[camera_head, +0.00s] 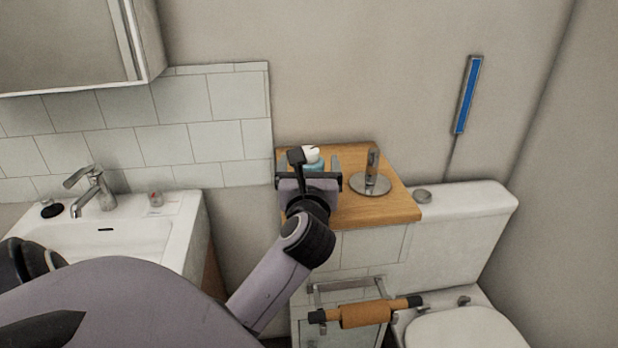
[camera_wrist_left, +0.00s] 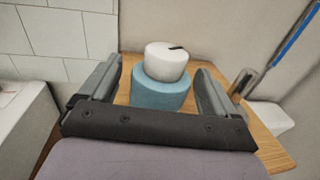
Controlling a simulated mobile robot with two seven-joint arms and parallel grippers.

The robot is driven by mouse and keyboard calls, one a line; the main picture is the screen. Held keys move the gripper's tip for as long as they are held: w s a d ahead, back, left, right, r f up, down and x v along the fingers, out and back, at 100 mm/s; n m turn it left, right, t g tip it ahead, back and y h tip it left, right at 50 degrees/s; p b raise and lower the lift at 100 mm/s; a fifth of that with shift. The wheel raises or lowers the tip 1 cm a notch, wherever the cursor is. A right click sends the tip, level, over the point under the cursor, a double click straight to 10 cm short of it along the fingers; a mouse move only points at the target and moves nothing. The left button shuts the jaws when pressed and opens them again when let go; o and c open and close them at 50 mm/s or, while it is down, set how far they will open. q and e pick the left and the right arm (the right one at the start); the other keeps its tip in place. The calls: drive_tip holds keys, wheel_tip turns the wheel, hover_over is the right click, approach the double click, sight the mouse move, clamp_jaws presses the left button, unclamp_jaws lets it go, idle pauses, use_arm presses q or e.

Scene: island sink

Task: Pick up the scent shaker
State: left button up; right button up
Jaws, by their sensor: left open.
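The scent shaker, a blue-teal round container with a white cap, stands upright on the wooden counter; its white top shows in the head view (camera_head: 311,154), and its blue body shows in the left wrist view (camera_wrist_left: 160,99). My left gripper (camera_head: 312,168) is open, its fingers on either side of the shaker. In the left wrist view the gripper (camera_wrist_left: 161,90) shows a gap between each finger and the shaker. The lower part of the shaker is hidden behind the gripper body. My right gripper is not in view.
A metal holder with a round base (camera_head: 370,184) stands on the wooden counter (camera_head: 390,209) just right of my gripper. The wall is close behind. A white sink (camera_head: 180,225) with a faucet is at left, a toilet (camera_head: 470,225) at right. The counter's front right is clear.

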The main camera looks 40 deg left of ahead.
use_arm(q)
drive_tip(key=c, duration=1.2)
drive_tip(key=shift+o, duration=0.2)
